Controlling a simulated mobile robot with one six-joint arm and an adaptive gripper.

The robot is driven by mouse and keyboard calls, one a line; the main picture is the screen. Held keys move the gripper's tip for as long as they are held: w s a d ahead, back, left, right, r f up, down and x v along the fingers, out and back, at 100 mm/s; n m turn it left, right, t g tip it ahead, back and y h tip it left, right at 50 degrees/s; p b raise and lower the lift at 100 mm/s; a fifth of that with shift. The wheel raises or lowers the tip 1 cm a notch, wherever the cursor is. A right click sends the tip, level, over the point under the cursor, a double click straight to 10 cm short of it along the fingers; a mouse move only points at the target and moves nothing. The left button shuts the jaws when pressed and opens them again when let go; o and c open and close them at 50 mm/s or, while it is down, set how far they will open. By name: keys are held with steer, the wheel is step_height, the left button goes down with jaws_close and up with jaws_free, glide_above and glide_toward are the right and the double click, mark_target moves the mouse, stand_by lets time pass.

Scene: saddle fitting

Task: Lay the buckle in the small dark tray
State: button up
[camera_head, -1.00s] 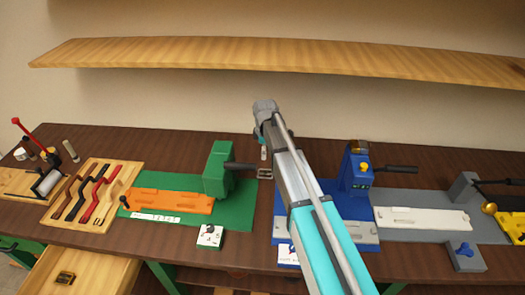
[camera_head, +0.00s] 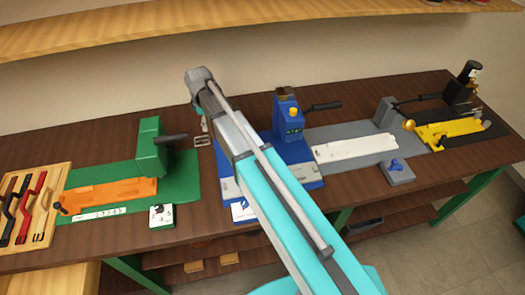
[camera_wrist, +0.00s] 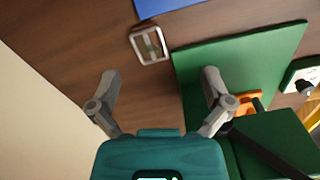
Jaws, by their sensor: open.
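The buckle, a small silver rectangular frame with a centre bar, lies on the brown bench top between the green and blue stations. It shows in the head view (camera_head: 202,141) and in the wrist view (camera_wrist: 149,44). My gripper (camera_wrist: 160,75) is open above the bench, with nothing between its fingers. The buckle is beyond the fingertips in the wrist view, apart from them. In the head view only a little of my gripper (camera_head: 203,124) shows below the wrist, close to the buckle. I cannot make out the small dark tray for certain.
The green station (camera_head: 150,146) stands left of the buckle, the blue machine (camera_head: 288,117) right of it. A wooden board with strap-like tools (camera_head: 28,212) is at far left. A dark shallow object (camera_head: 362,226) lies on the lower shelf. A wooden wall shelf (camera_head: 150,25) hangs above.

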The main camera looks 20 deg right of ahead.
steer(key=s+d+m, duration=1.4)
steer(key=s+d, duration=0.3)
steer(key=s, duration=0.3)
steer(key=shift+s+m, duration=0.3)
steer(key=shift+m, duration=0.1)
steer(key=shift+w+a, duration=0.1)
steer(key=r+n+p, duration=0.2)
steer(key=n, duration=1.6)
glide_above(202, 141)
steer(key=shift+w+f, duration=0.1)
steer(key=shift+f, duration=0.1)
steer(key=shift+f+b, duration=0.1)
steer(key=shift+b, duration=0.25)
step_height(202, 141, down, 8)
steer(key=b, duration=0.8)
steer(key=shift+f, duration=0.2)
